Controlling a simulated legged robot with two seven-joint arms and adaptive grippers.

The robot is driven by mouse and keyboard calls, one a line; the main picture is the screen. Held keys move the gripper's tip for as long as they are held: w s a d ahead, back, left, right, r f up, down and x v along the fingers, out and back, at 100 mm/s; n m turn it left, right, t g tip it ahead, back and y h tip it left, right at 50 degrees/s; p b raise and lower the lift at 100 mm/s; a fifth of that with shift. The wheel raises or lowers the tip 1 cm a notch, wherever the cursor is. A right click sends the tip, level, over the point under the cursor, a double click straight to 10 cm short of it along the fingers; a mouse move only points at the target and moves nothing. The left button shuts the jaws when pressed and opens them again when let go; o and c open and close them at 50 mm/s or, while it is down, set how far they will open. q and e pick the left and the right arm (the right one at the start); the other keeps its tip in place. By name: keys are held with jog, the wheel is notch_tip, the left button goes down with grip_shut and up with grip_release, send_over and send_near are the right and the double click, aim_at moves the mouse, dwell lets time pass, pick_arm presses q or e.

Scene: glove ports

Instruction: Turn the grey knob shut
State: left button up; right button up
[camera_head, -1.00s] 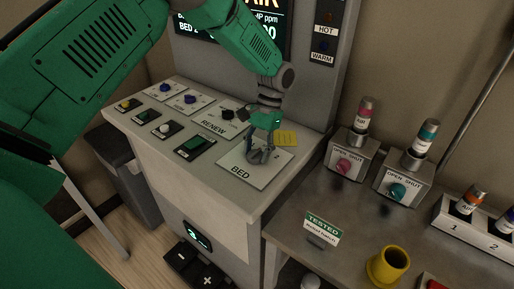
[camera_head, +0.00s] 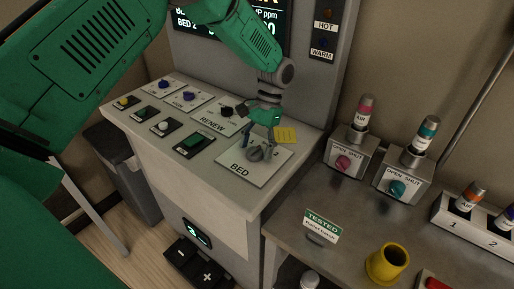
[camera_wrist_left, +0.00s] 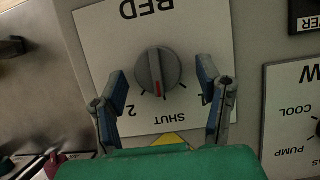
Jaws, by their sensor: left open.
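The round grey knob (camera_head: 255,154) sits on the white BED plate (camera_head: 236,170) at the console's front right corner. In the left wrist view the knob (camera_wrist_left: 158,70) shows whole, with a red mark on its grip bar pointing down in the picture, close to the upside-down word SHUT. A 2 is printed to the left of that word. My left gripper (camera_head: 261,141) is open just above the knob. In the left wrist view its blue-padded fingers (camera_wrist_left: 161,76) stand on either side of the knob, with visible gaps. My right gripper is not in view.
A yellow tag (camera_head: 286,135) lies behind the BED plate. The metal bench at right holds a pink knob (camera_head: 343,163), a teal knob (camera_head: 397,188) and a yellow cup (camera_head: 387,262).

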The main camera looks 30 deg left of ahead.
pick_arm(q)
jog(key=v, duration=1.1)
jog(key=shift+w+r, duration=0.2)
jog(key=shift+w, duration=0.05)
jog(key=shift+d, duration=0.1)
